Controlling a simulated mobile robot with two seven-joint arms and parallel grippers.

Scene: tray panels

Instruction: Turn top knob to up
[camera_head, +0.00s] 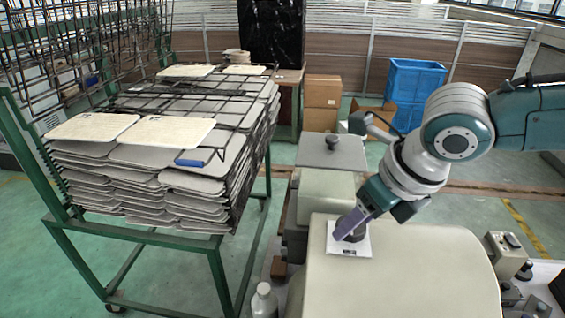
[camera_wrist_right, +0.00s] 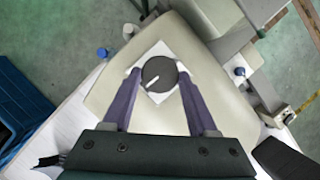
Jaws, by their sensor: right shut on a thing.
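A dark round knob (camera_head: 359,236) sits on a white square plate (camera_head: 364,250) on top of a large cream machine housing (camera_head: 400,275). The knob (camera_wrist_right: 160,70) also shows in the right wrist view, with a short white pointer mark toward its lower left there. My right gripper (camera_head: 347,229) comes down over the plate with its purple fingers on either side of the knob. In the right wrist view the gripper (camera_wrist_right: 159,75) is shut on the knob, which partly hides the plate. My left gripper is not in view.
A green cart (camera_head: 160,240) with stacked grey trays (camera_head: 140,180) stands at left. Another dark knob (camera_head: 332,142) is on a smaller housing behind. Blue crates (camera_head: 415,80) and cardboard boxes (camera_head: 322,92) are at the back. A white bottle (camera_head: 264,301) stands left of the housing.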

